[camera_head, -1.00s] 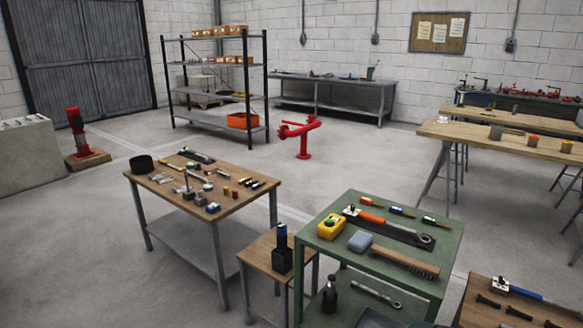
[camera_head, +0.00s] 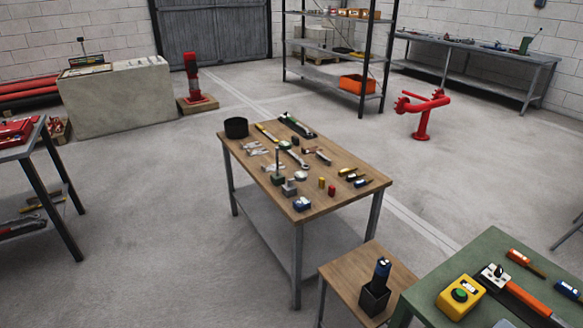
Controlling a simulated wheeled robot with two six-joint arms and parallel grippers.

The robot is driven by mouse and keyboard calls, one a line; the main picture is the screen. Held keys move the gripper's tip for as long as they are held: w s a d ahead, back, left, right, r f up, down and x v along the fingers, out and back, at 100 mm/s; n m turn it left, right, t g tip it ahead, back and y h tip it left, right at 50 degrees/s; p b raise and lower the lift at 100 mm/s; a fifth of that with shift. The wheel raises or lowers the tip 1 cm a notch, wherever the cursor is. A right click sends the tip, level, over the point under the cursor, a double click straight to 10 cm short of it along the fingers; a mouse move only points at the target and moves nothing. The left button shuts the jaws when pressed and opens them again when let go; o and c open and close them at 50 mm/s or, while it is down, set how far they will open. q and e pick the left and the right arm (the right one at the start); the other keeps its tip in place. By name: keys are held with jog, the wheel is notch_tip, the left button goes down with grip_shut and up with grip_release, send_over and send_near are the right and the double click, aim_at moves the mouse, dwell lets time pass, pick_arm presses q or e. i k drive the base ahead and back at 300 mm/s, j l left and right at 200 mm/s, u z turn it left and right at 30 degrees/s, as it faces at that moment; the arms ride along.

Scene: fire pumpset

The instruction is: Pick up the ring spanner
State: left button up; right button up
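A long silver spanner-like tool (camera_head: 296,158) lies flat among other small tools on the wooden-topped table (camera_head: 327,206) in the middle of the head view. It is too small to tell surely whether its ends are rings. Neither of my grippers shows in the view.
A small side table (camera_head: 345,268) carries a black holder (camera_head: 374,298) with a blue-topped tool. A green table (camera_head: 480,260) with a yellow box (camera_head: 460,297) stands at the lower right. A red pipe stand (camera_head: 423,118) is behind. Grey floor at the left of the wooden table is clear.

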aim_at(301, 162)
jog(key=i+l, duration=0.15)
jog(key=i, duration=0.3)
jog(key=u, duration=4.85)
